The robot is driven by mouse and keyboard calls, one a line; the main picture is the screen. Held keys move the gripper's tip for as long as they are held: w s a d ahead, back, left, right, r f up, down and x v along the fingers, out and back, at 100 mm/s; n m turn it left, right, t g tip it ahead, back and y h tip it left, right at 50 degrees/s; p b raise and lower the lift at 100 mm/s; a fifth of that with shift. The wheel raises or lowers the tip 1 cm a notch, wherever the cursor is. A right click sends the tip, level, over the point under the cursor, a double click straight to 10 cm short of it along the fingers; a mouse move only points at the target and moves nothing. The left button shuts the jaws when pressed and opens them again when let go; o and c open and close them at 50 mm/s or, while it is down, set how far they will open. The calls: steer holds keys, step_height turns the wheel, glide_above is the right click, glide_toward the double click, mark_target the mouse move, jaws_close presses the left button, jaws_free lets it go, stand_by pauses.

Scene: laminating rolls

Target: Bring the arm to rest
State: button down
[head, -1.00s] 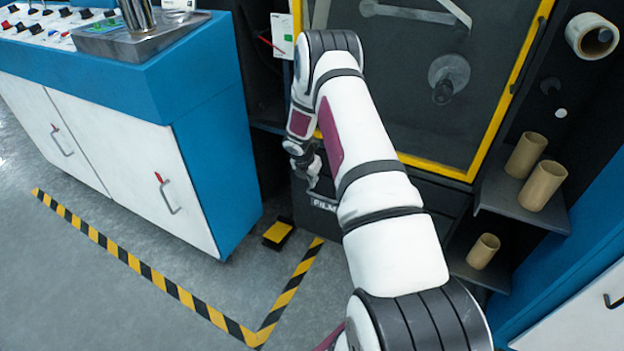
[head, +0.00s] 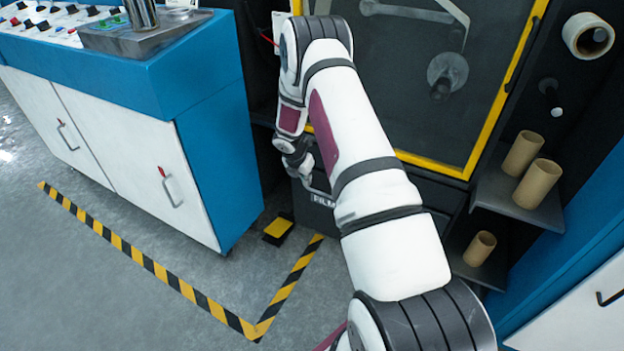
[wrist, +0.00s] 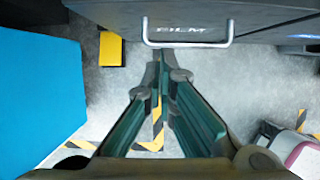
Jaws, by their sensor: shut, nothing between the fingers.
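My gripper (wrist: 161,62) is in the middle of the wrist view, pointing down past a dark drawer front marked FILM (wrist: 190,25). Its fingers meet at the tips and hold nothing. My arm reaches from the bottom right up to the machine and bends down at the far end. The drawer's silver handle (wrist: 188,45) lies just beyond the fingertips in the wrist view; whether they touch it I cannot tell.
A blue and white cabinet (head: 140,160) stands at the left with a control panel on top. A yellow and black pedal block (head: 279,229) and striped floor tape (head: 180,285) lie on the floor. Brown tubes (head: 538,184) stand on shelves at the right. The floor at front left is clear.

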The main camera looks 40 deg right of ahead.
steer(key=s+a+r+m+p, duration=0.1)
steer(key=s+a+r+m, duration=0.1)
steer(key=r, duration=0.6)
steer(key=s+a+r+m, duration=0.1)
steer(key=a+r, duration=0.2)
steer(key=r, duration=0.4)
steer(key=s+a+r+m+p, duration=0.1)
steer(key=s+a+r+m, duration=0.1)
steer(key=r, duration=0.6)
steer(key=s+a+r+m, duration=0.6)
steer(key=s+r, duration=0.3)
steer(key=r, duration=0.3)
steer(key=s+a+r+m+y, duration=0.15)
steer(key=s+a+m, duration=0.3)
steer(key=s, duration=0.55)
steer(key=s+a+r+m+g+y, duration=0.1)
steer(key=s+a+r+m, duration=0.2)
steer(key=s+a, duration=0.5)
steer(key=s+a+r+m+y, duration=0.15)
steer(key=s+a+m, duration=0.25)
steer(key=s, duration=0.9)
step_height(320, 180, up, 24)
steer(key=t+p, duration=0.3)
steer(key=p, duration=1.8)
steer(key=shift+t+p, duration=0.3)
steer(key=shift+p, duration=0.1)
